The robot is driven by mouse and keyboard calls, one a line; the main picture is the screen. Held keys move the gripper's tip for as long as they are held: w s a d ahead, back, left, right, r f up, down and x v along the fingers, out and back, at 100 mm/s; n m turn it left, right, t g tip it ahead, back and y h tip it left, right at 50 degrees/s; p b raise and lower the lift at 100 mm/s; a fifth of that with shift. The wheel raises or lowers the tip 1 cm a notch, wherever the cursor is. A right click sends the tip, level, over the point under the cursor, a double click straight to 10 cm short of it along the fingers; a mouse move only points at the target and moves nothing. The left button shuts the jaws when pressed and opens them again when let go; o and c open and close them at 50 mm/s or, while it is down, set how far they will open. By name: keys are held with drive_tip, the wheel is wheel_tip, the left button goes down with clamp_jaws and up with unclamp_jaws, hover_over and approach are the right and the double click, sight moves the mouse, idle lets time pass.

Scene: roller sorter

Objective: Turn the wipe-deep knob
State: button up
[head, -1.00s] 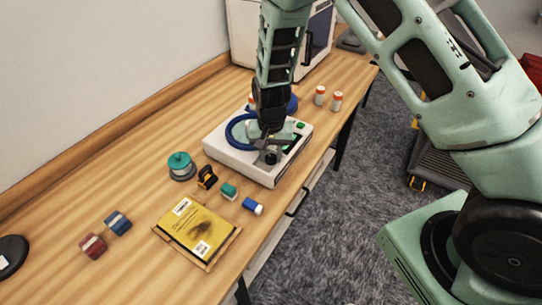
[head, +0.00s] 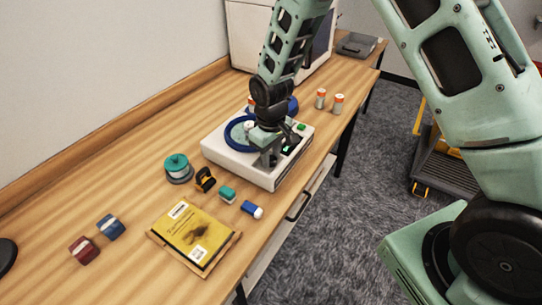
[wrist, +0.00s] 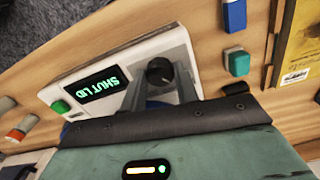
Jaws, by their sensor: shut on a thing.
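The white device (head: 228,159) with a blue ring (head: 232,143) on top sits on the wooden table in the head view. Its dark round knob (wrist: 160,72) shows in the wrist view on the white panel (wrist: 140,50), between my two fingers. My gripper (wrist: 160,82) is shut on the knob, one finger on each side. In the head view my gripper (head: 268,158) is over the device's near corner and mostly hides the knob. The green display (wrist: 95,88) reads "SHUT LID". A green button (wrist: 60,107) is beside it.
A yellow packet (head: 195,237), a teal block (head: 227,194), a blue-and-white piece (head: 251,209) and a black-orange item (head: 205,179) lie in front of the device. A teal spool (head: 178,168) is to its left. Two orange-topped vials (head: 338,104) stand behind right.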

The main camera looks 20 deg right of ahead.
sight(271, 158)
drive_tip(key=shift+n, duration=0.8)
drive_tip(key=o, duration=1)
drive_tip(key=shift+r, duration=0.15)
wheel_tip(271, 158, up, 17)
drive_tip(key=b, duration=0.3)
